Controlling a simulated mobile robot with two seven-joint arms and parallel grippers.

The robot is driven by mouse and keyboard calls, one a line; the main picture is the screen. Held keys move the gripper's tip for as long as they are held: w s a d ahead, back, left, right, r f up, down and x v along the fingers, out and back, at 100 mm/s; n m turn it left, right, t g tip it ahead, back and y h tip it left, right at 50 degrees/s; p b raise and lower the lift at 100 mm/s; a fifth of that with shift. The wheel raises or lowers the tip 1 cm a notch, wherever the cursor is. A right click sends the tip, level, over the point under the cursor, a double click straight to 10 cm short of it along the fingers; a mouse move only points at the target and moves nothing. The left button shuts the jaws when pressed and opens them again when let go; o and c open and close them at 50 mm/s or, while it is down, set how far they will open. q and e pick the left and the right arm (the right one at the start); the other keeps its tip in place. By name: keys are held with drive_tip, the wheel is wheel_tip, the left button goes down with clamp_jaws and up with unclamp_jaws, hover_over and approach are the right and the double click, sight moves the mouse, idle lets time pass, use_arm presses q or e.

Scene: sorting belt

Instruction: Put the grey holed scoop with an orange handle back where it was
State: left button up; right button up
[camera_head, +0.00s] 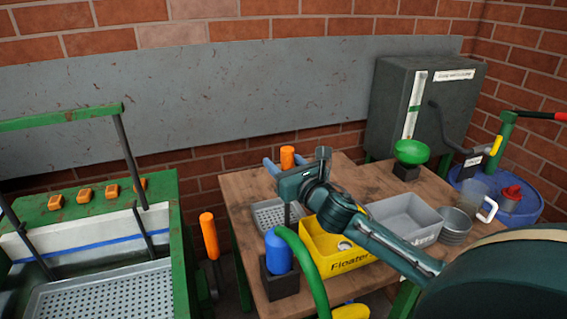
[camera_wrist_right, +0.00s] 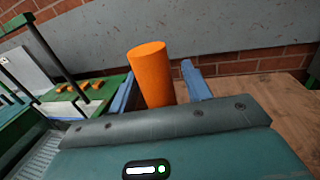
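An orange handle (camera_head: 287,157) stands upright just beyond my right gripper (camera_head: 277,165). In the right wrist view the orange handle (camera_wrist_right: 151,75) rises between the two blue fingers (camera_wrist_right: 163,84). The fingers are apart, with a narrow gap at the right of the handle, so they do not look closed on it. A grey holed pan (camera_head: 268,217) lies on the wooden table below the gripper; whether it joins this handle is hidden by the gripper. A second orange handle (camera_head: 209,236) with a dark shaft stands beside the green belt frame. My left gripper is not in view.
The wooden table (camera_head: 240,188) also holds a yellow "Floater" bin (camera_head: 345,266), a grey bin (camera_head: 425,234), stacked metal cups (camera_head: 456,226), a blue bottle in a dark block (camera_head: 278,252) and a green bowl (camera_head: 410,152). A dark cabinet (camera_head: 390,100) stands behind.

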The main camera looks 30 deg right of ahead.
drive_tip(key=shift+r, duration=0.1)
drive_tip(key=shift+s, duration=0.3)
drive_tip(key=s+b, duration=0.1)
drive_tip(key=s, duration=1)
drive_tip(key=shift+s+a, duration=0.2)
drive_tip(key=shift+a, duration=0.1)
drive_tip(key=shift+f, duration=0.2)
